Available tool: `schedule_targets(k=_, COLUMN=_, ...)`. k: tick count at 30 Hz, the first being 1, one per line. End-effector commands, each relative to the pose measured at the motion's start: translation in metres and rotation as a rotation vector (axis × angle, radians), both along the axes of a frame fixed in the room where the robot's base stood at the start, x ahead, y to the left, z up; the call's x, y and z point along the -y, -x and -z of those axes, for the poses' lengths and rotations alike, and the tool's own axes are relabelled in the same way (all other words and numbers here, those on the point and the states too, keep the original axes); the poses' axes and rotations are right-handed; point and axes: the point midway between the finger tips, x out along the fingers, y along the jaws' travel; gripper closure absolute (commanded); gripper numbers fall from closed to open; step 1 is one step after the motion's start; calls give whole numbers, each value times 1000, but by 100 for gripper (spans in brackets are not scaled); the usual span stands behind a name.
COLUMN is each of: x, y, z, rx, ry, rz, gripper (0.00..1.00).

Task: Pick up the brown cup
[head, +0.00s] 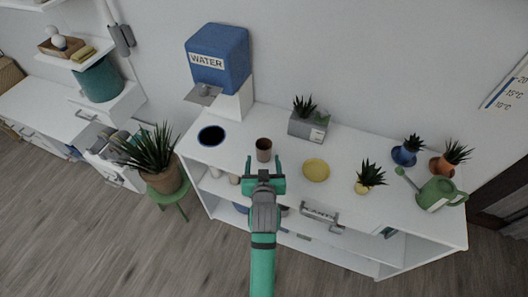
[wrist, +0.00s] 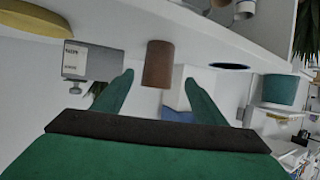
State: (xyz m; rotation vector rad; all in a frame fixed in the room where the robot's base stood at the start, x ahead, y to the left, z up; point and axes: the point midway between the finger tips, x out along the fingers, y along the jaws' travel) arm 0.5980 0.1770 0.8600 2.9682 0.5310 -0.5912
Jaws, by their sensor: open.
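The brown cup (head: 264,146) stands upright on the white desk top (head: 345,150) in the head view, just beyond my gripper. My gripper (head: 264,163) is open, with its green fingers pointing at the cup. In the wrist view the picture is turned over, and the brown cup (wrist: 158,64) shows between and beyond the two fingertips of my gripper (wrist: 115,80). The cup is apart from the fingers as far as I can tell, and nothing is held.
A yellow plate (head: 316,170) lies right of the cup, and a dark blue-rimmed dish (head: 211,135) lies left. A grey planter (head: 308,125) stands behind. A blue water dispenser (head: 217,60) is at the back left. A small yellow pot (head: 362,187) and green watering can (head: 437,193) are further right.

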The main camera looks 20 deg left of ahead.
Motion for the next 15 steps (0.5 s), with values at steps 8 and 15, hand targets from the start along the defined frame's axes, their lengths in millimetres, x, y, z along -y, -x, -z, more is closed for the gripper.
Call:
schedule_targets(k=8, x=-9, y=-24, z=10, rx=1, ry=0, rz=0, gripper=35)
schedule_targets(k=15, x=-14, y=-48, z=19, rx=0, ry=0, rz=-1, gripper=35)
